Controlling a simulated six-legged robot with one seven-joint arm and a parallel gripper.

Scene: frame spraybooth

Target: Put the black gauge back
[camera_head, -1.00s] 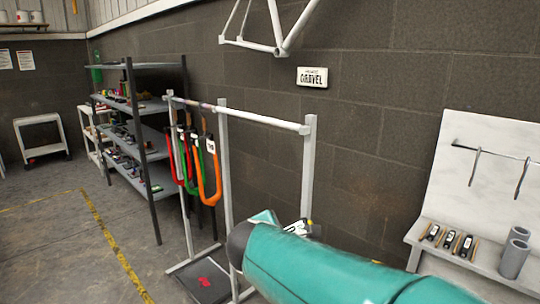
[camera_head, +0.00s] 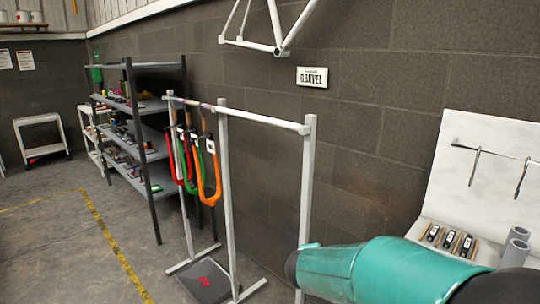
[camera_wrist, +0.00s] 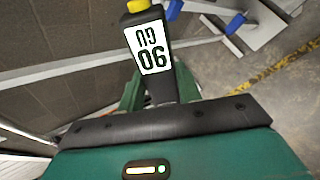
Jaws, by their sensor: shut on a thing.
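In the wrist view, my gripper (camera_wrist: 158,90) is shut on the black gauge (camera_wrist: 165,88). The gauge has a dark body, a large white label with black digits and a yellow end (camera_wrist: 138,5). It points up in the picture, away from the palm, and its lower part is between the green fingers. In the head view my teal arm crosses the lower right; the gripper and the held gauge are not seen there. Several small dark pieces with white labels (camera_head: 448,240) lie in a row on the pale bench (camera_head: 415,226) at the right.
Two grey tubes (camera_head: 516,250) stand on the bench, below hooks (camera_head: 475,166) on its back panel. A rack (camera_head: 307,190) with hanging coloured forks (camera_head: 208,180) stands mid-left. Dark shelves (camera_head: 150,120) stand beyond it. Floor at the left is open.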

